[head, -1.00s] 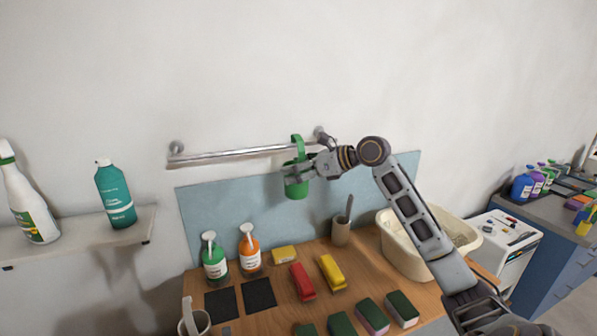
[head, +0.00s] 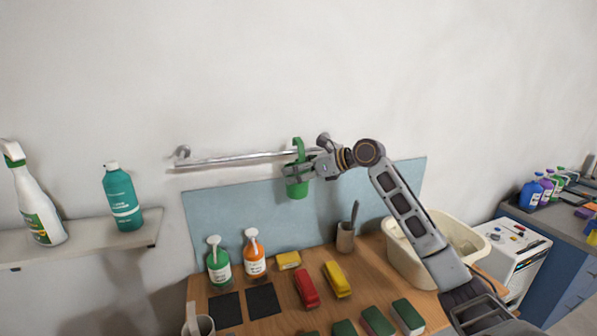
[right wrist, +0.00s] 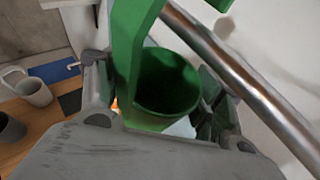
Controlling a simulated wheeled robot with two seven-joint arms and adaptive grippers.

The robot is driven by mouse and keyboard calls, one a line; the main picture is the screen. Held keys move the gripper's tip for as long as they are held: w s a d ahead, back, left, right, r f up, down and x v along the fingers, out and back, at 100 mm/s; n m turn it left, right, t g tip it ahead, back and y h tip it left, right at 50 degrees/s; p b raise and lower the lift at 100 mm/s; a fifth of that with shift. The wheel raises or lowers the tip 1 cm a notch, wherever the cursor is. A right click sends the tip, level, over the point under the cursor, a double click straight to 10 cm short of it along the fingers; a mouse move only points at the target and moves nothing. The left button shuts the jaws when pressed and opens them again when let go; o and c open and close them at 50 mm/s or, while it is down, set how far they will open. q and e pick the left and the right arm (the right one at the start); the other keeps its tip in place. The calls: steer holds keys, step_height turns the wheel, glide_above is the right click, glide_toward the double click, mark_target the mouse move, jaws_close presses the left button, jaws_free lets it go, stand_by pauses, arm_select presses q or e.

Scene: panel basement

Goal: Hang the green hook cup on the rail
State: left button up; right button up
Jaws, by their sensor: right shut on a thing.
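The green hook cup (head: 298,190) is upright, with its hook (head: 299,146) pointing up at the height of the rail. My right gripper (head: 298,175) is shut on the cup, with its fingers on both sides of the body. The metal rail (head: 225,160) runs along the wall on two mounts. In the right wrist view the cup's open mouth (right wrist: 165,80) lies between the fingers, and the rail (right wrist: 240,70) passes close beside the hook strip. I cannot tell whether the hook touches the rail or sits over it. My left gripper is not in view.
Below is a wooden table with a green pump bottle (head: 218,265), an orange pump bottle (head: 254,258), red and yellow staplers, a grey cup (head: 346,236) and a cream basin (head: 400,245). A shelf (head: 90,245) at left holds bottles. The rail's left stretch is clear.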

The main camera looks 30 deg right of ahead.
steer(key=shift+f+b, duration=0.3)
steer(key=shift+f, duration=0.9)
steer(key=o, duration=1.1)
steer(key=shift+s, duration=0.2)
steer(key=shift+v, duration=5.85)
steer(key=shift+d, duration=0.1)
